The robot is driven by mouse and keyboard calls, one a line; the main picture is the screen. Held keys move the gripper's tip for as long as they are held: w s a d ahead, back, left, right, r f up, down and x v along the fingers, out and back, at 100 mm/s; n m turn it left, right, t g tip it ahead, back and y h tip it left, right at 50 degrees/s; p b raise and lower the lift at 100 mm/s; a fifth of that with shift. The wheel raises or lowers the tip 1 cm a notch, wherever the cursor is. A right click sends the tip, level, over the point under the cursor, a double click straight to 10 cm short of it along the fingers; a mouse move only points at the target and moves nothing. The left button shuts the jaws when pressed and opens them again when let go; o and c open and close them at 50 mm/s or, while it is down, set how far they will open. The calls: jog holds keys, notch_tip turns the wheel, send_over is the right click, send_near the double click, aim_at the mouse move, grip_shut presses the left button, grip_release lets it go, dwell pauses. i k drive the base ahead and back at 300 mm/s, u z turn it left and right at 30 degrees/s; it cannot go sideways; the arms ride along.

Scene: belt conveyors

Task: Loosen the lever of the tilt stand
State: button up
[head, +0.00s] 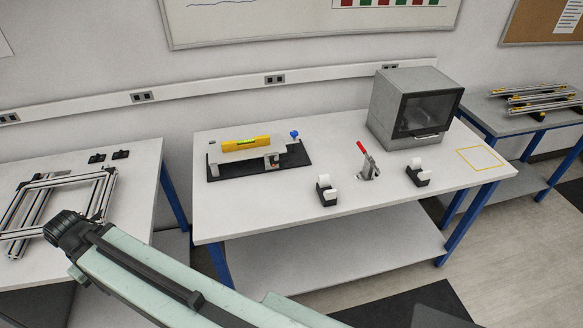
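The tilt stand has a black base (215,172) and a pale plate (240,155) on top. It sits on the left half of the middle white table. A yellow spirit level (246,144) lies on the plate, with a green vial in its middle. A blue knob (294,134) stands up at the right end of the stand. A small grey and reddish part (274,162), perhaps the lever, shows at the plate's front right. It is too small to tell its position. My pale green arm crosses the lower left. My gripper does not show.
The white table (330,222) also holds a red-handled toggle clamp (367,161), two dispensers (326,190) (417,173) and a grey oven-like box (414,107). An aluminium frame (60,205) lies on the left table. The table front before the stand is clear.

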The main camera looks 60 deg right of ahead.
aim_at(272, 162)
jog(key=z, duration=3.85)
jog(key=k, duration=1.6)
jog(key=u, duration=1.25)
jog(key=i, duration=1)
jog(key=u, duration=0.05)
